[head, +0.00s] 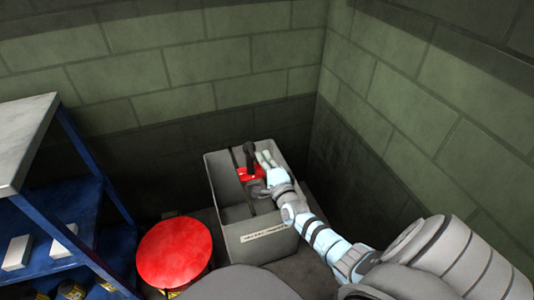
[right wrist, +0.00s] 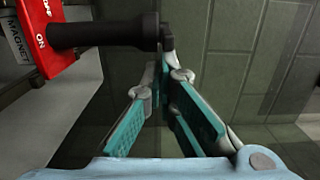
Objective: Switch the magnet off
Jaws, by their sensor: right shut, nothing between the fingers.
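The magnet switch is a red plate (head: 251,174) with a black lever (head: 250,154), on the grey box in the corner. In the head view the lever stands up from the plate. In the right wrist view the red plate (right wrist: 45,45) carries the word ON, beside a label reading MAGNET (right wrist: 15,38), and the black lever (right wrist: 105,33) sticks out to the right. My right gripper (head: 266,160) is just right of the lever. Its teal-padded fingers (right wrist: 166,85) are shut and empty, with the lever's end just beyond the tips; I cannot tell whether they touch. My left gripper is out of view.
The open-topped grey box (head: 265,243) has a label on its front. A round red lid or stool (head: 175,252) stands to its left. A blue shelf (head: 60,205) with white blocks is at far left. Block walls (head: 420,90) close in behind and on the right.

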